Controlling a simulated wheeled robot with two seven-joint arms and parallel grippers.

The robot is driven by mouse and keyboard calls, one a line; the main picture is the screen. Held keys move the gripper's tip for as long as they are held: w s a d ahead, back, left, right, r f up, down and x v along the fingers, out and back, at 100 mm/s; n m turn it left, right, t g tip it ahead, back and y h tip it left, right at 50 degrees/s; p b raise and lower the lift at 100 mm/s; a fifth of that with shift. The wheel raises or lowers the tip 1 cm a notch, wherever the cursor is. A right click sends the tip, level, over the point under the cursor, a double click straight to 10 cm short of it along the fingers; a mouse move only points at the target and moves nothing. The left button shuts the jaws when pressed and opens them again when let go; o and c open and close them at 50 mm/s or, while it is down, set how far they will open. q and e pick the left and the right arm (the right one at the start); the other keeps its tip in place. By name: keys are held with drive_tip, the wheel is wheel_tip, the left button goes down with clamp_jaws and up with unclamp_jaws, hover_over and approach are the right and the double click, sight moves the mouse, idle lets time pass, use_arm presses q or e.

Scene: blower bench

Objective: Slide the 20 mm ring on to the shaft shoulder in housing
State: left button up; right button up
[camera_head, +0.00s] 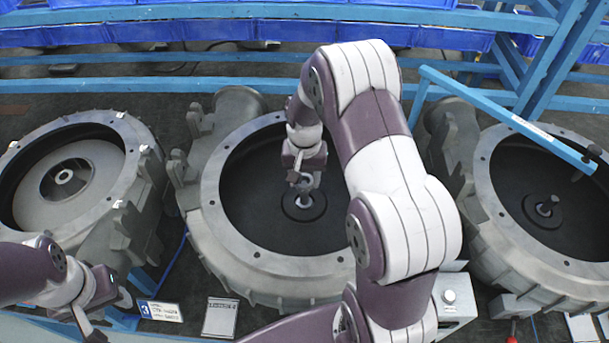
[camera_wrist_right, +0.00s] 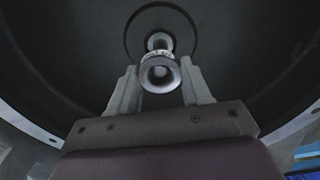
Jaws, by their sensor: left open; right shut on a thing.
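The middle housing (camera_head: 228,262) is a large grey round casting with a dark, open interior. A short shaft (camera_head: 304,201) stands at the centre of its floor and shows beyond the ring in the right wrist view (camera_wrist_right: 159,41). My right gripper (camera_head: 302,180) is inside the housing opening, just above the shaft. It is shut on a shiny metal ring (camera_wrist_right: 160,74), held between both fingertips roughly in line with the shaft. I cannot tell whether the ring touches the shaft. My left gripper (camera_head: 92,328) is open and empty at the lower left, outside the housing.
A left housing (camera_head: 128,205) holds a pale disc with a hub. A right housing (camera_head: 485,225) has a bare shaft, with a blue bar (camera_head: 505,115) above it. Labels (camera_head: 219,318) and a grey box (camera_head: 455,300) lie in front. Blue bins (camera_head: 200,32) line the back.

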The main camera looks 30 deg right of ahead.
drive_tip(key=shift+f, duration=0.25)
